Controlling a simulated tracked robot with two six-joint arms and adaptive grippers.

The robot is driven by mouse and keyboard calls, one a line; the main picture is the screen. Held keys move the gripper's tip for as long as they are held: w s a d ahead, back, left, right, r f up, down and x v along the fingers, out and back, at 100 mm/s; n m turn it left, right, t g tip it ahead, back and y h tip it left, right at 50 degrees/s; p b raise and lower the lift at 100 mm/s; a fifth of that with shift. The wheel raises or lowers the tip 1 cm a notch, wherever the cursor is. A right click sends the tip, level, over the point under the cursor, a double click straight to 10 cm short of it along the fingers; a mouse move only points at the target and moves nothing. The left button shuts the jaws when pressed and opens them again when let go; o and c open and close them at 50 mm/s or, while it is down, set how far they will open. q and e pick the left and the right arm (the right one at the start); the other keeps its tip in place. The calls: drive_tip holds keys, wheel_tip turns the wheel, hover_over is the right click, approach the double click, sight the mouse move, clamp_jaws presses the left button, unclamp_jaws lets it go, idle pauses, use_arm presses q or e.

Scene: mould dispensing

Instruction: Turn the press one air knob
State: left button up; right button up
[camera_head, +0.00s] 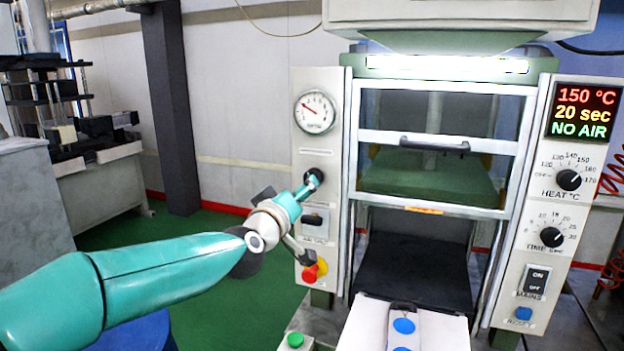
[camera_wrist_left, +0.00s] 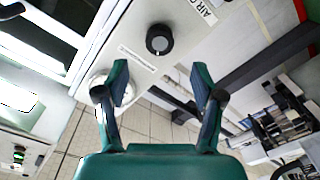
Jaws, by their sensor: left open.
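The black air knob (camera_wrist_left: 158,40) is on the pale press panel, beside a partly visible "AIR" label in the left wrist view. My left gripper (camera_wrist_left: 162,82) is open, and the knob appears beyond the gap between its teal fingers, not between the tips. In the head view my left gripper (camera_head: 309,183) is at the press's left panel (camera_head: 337,118), below the round pressure gauge (camera_head: 315,112). There it largely covers the knob, and I cannot tell whether it touches it. My right gripper is not in view.
A red and yellow knob (camera_head: 315,268) sits lower on the same panel. The press door (camera_head: 437,147) is to the right. The display (camera_head: 581,111) reads 150 °C, 20 sec, NO AIR. A button box with blue buttons (camera_head: 404,326) is in front. Green floor lies at left.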

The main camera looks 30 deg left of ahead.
use_arm(q)
drive_tip(key=p+x, duration=0.1)
drive_tip(key=x, duration=0.7)
drive_tip(key=shift+w+a+p, duration=0.15)
drive_tip(key=shift+w+p, duration=0.05)
drive_tip(key=shift+p, duration=0.15)
drive_tip(key=c, duration=1)
drive_tip(key=shift+c, duration=0.7)
